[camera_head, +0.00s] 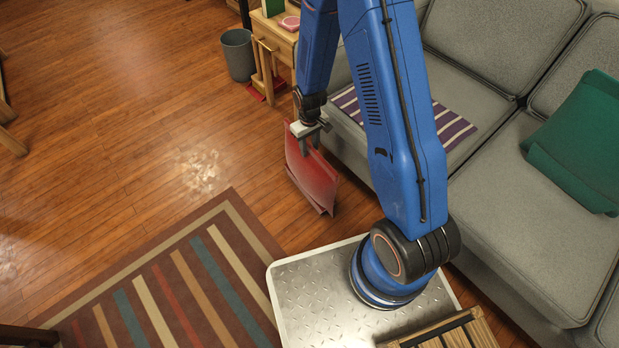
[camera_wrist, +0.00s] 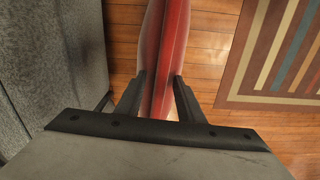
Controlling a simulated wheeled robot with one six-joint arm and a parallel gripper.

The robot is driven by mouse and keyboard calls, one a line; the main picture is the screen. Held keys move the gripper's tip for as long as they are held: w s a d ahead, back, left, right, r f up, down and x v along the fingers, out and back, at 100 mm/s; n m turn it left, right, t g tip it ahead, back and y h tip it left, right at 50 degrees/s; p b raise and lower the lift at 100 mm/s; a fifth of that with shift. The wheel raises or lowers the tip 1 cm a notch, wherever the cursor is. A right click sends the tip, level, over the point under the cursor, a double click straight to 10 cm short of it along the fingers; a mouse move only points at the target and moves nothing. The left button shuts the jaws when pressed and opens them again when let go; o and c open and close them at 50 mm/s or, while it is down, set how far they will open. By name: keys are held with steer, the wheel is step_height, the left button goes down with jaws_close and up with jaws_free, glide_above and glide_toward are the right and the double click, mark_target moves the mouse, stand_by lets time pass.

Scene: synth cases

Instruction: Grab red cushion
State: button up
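The red cushion (camera_head: 314,182) hangs from my gripper (camera_head: 310,138) in the head view, in front of the sofa and over the wooden floor. In the wrist view the cushion (camera_wrist: 170,45) runs edge-on between the two dark fingers of my gripper (camera_wrist: 160,98). The fingers press on both its sides near the upper edge. The cushion is roughly upright and slightly tilted. Whether its lower edge touches the floor cannot be told.
A grey sofa (camera_head: 530,230) stands on the right with a green cushion (camera_head: 585,145) and a purple striped cloth (camera_head: 455,125). A wooden side table (camera_head: 280,35) and a grey bin (camera_head: 238,55) stand behind.

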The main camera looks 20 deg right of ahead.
steer(key=shift+c, duration=0.3)
jaws_close()
stand_by(1.1)
